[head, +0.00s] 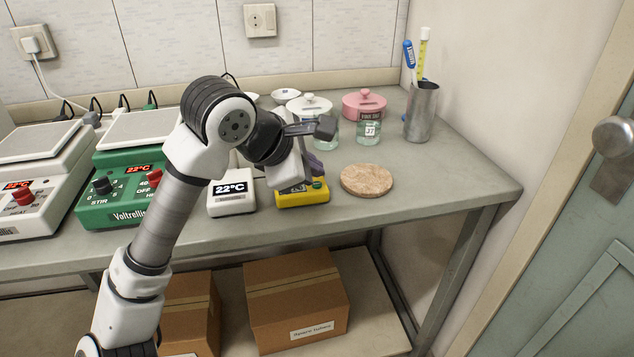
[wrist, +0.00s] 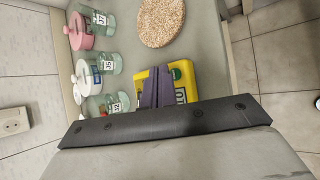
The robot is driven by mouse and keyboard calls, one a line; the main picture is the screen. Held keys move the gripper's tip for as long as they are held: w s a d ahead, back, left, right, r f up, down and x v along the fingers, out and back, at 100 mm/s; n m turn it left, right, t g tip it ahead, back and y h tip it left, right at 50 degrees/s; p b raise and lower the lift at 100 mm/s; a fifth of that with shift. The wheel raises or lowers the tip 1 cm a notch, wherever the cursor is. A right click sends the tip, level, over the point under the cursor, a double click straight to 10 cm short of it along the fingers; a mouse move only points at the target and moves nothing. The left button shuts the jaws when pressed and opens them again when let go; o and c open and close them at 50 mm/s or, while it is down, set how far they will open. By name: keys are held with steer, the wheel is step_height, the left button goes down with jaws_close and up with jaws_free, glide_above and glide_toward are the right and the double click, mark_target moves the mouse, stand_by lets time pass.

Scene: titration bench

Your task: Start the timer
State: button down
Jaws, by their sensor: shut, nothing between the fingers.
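The timer is a small yellow box (head: 302,198) at the front of the bench, with a dark display on its left and a green button (head: 318,184) on its right. The fingers also show in the wrist view (wrist: 156,86). I cannot tell whether the fingertips touch the timer.
A white 22°C display (head: 231,203) stands left of the timer, and a green stirrer hotplate (head: 112,208) farther left. A round cork-coloured mat (head: 367,180) lies right. Labelled glass jars (head: 368,130) stand behind, near a metal cup (head: 421,122). The bench's right front is clear.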

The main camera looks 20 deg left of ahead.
mark_target(312, 189)
steer(key=shift+f, duration=0.1)
stand_by(0.3)
steer(key=shift+f+b, duration=0.4)
steer(key=shift+b, duration=0.35)
steer(key=shift+f+b, duration=0.3)
steer(key=shift+b, duration=0.25)
stand_by(0.3)
steer(key=shift+r, duration=0.15)
steer(key=shift+r+p, duration=0.3)
steer(key=shift+r, duration=0.3)
steer(key=shift+r+p, duration=1.35)
steer(key=shift+r, duration=1.25)
steer(key=shift+f, duration=0.1)
